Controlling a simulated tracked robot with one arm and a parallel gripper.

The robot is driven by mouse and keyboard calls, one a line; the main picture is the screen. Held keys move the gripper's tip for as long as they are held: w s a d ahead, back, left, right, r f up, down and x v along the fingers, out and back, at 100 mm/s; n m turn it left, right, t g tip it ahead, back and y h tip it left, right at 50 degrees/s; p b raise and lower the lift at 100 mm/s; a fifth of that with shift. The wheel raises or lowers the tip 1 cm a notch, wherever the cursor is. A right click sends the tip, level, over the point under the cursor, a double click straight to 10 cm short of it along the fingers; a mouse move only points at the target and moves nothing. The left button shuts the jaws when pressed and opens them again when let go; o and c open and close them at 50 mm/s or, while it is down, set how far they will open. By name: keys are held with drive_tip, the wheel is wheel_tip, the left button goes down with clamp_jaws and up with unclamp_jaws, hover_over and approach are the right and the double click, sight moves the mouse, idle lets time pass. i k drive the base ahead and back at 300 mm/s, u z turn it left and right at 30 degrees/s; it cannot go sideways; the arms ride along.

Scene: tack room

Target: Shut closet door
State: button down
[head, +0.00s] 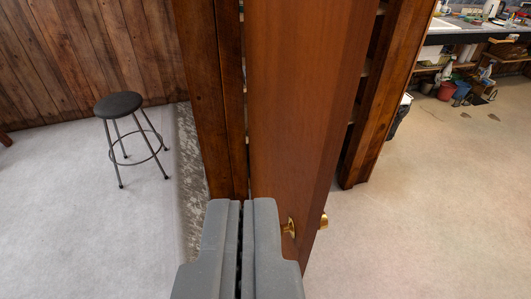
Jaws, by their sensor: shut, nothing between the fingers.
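The closet door (292,105) is a reddish-brown wooden panel in the middle of the head view. It stands open, seen nearly edge-on, with shelf edges showing in the gaps on both sides of it. A brass knob (289,228) is on its left face and another brass knob (323,220) shows past its right edge. My gripper (247,205) is shut and empty at the bottom centre. In the picture its fingertips overlap the lower left part of the door, just left of the near knob. I cannot tell whether they touch it.
Wooden closet posts stand left (212,100) and right (378,105) of the door. A stool (119,104) with a dark seat stands at the left, by a plank wall (80,60). A cluttered workbench (475,30) is at the far right. The pale floor (440,210) is clear at the right.

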sight(304, 59)
drive_tip(key=z, duration=0.1)
drive_tip(key=i, duration=1)
drive_tip(key=u, duration=0.1)
